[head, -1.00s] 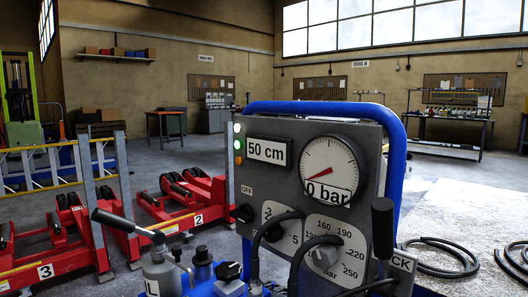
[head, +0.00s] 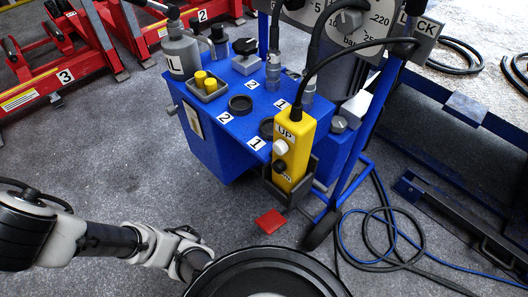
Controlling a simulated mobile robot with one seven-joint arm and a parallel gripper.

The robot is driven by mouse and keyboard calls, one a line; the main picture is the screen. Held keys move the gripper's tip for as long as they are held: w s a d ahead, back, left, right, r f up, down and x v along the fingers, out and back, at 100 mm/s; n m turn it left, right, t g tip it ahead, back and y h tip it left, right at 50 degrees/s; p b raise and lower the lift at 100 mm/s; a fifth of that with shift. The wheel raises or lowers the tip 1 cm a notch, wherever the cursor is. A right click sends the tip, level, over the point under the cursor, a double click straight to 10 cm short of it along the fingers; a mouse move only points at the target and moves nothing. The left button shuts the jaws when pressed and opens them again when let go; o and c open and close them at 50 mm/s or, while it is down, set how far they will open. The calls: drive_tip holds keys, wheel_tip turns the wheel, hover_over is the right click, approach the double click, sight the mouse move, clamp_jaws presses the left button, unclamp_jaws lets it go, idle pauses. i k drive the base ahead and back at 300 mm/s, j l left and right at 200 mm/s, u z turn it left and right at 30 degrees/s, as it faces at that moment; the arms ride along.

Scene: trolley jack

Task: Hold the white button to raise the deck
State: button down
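The yellow hand control (head: 296,150) sits upright in a dark holder on the front of the blue power unit (head: 215,158). Its label reads "UP" near the top. The white button (head: 280,147) is on its front face below that label, with a black button (head: 280,167) beneath it. A black cable leaves its top. My arm reaches in from the lower left, well apart from the control. Its far end passes beside my round black body part, and no gripper fingers show. I cannot identify the deck for certain.
A red pedal (head: 270,222) lies on the floor before the unit. A wheel (head: 321,231) and looped hoses (head: 392,232) are to its right. Blue rails (head: 455,160) stand at the right, red lifting units (head: 50,55) at the upper left. Floor at left is clear.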

sight(279, 147)
drive_tip(key=k+j+z, duration=0.1)
drive_tip(key=j, duration=0.35)
drive_tip(key=k+j, duration=0.3)
drive_tip(key=k+j+z, duration=0.15)
drive_tip(key=j, duration=0.4)
drive_tip(key=k+j+z, duration=0.1)
drive_tip(key=k+j, duration=0.25)
